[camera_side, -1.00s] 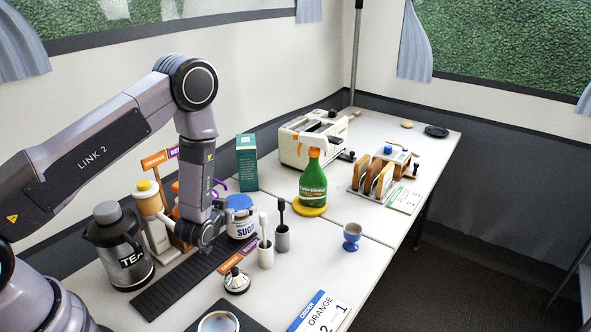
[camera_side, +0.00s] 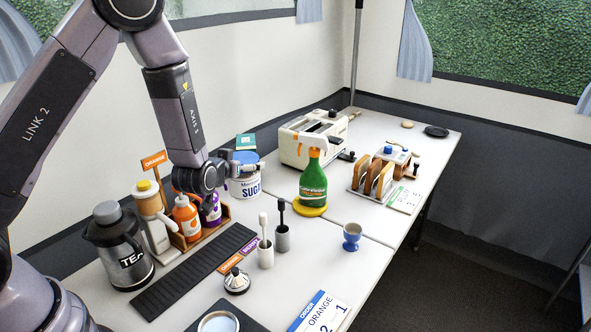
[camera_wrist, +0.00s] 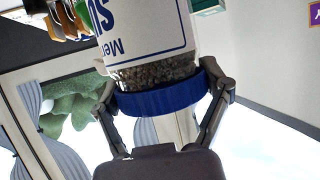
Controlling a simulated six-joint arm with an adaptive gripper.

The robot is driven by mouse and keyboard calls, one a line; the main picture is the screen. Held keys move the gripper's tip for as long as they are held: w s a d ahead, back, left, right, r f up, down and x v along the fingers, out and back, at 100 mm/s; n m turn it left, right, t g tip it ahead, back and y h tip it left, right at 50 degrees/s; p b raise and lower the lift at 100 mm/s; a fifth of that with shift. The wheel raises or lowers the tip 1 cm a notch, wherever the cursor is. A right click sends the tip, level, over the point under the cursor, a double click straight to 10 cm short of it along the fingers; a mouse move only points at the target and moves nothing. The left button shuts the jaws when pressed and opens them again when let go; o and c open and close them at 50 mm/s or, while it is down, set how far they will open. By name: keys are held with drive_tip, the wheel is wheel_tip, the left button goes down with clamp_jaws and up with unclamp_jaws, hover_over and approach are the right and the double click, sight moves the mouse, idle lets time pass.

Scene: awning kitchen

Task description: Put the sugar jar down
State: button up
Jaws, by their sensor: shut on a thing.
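The sugar jar (camera_side: 247,186) is white with dark blue lettering and a blue lid. It looks upright in the side view, in front of the teal box and left of the green spray bottle. My gripper (camera_side: 240,166) reaches it from the left and is shut on it near the lid. In the wrist view the jar (camera_wrist: 150,35) appears upside down, with my gripper's (camera_wrist: 168,92) fingers on both sides of the blue lid. Its base is cut off there, and I cannot tell from the side view whether the base touches the table.
The green spray bottle (camera_side: 312,182) stands on a yellow disc to the right. A teal box (camera_side: 246,141) is mostly hidden behind the jar. Orange (camera_side: 186,217) and purple bottles stand in a wooden rack at left. Two upright holders (camera_side: 282,236) stand in front. Table around the blue egg cup (camera_side: 352,238) is clear.

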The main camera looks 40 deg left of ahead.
drive_tip(key=w+a+f+n+g+y, duration=0.2)
drive_tip(key=w+a+n+y, duration=0.1)
drive_tip(key=w+a, duration=0.3)
drive_tip(key=w+a+f+n+g+y, duration=0.1)
drive_tip(key=w+a+f+n+y, duration=0.2)
drive_tip(key=w, duration=0.4)
drive_tip(key=shift+g+h, duration=0.3)
drive_tip(key=shift+w+a+f, duration=0.1)
drive_tip(key=shift+a+f, duration=0.05)
drive_tip(key=shift+f, duration=1.45)
drive_tip(key=shift+w+a+f, duration=0.1)
drive_tip(key=shift+f, duration=1.55)
drive_tip(key=shift+w+a+f, duration=0.1)
drive_tip(key=shift+a+f, duration=0.05)
drive_tip(key=shift+f, duration=1.45)
drive_tip(key=shift+f, duration=0.1)
drive_tip(key=o, duration=1.2)
drive_tip(key=shift+s+f, duration=0.1)
drive_tip(key=shift+c, duration=0.2)
